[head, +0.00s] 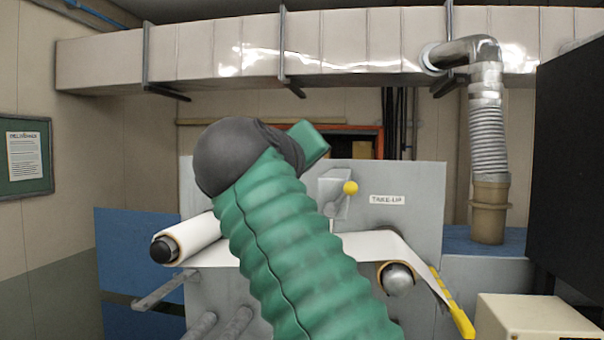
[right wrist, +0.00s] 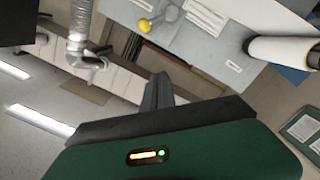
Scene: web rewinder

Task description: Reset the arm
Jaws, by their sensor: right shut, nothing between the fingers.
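My right arm in its green ribbed sleeve rises through the middle of the head view, with a dark rounded joint at its top; its gripper is hidden there. In the right wrist view my right gripper (right wrist: 157,92) is shut, its dark fingers together with nothing held. A lever arm with a yellow ball knob (head: 350,188) sits on a grey bracket on the machine's panel, just right of my arm. The knob (right wrist: 144,25) also shows in the right wrist view, beyond the fingertips and apart from them. My left gripper is in neither view.
A white roll (head: 195,240) is left of my arm. A web runs to a roller (head: 397,279) at right, beside a yellow bar (head: 452,303). A "TAKE-UP" label (head: 387,200) is on the panel. A dark cabinet (head: 570,170) and beige box (head: 535,320) stand right.

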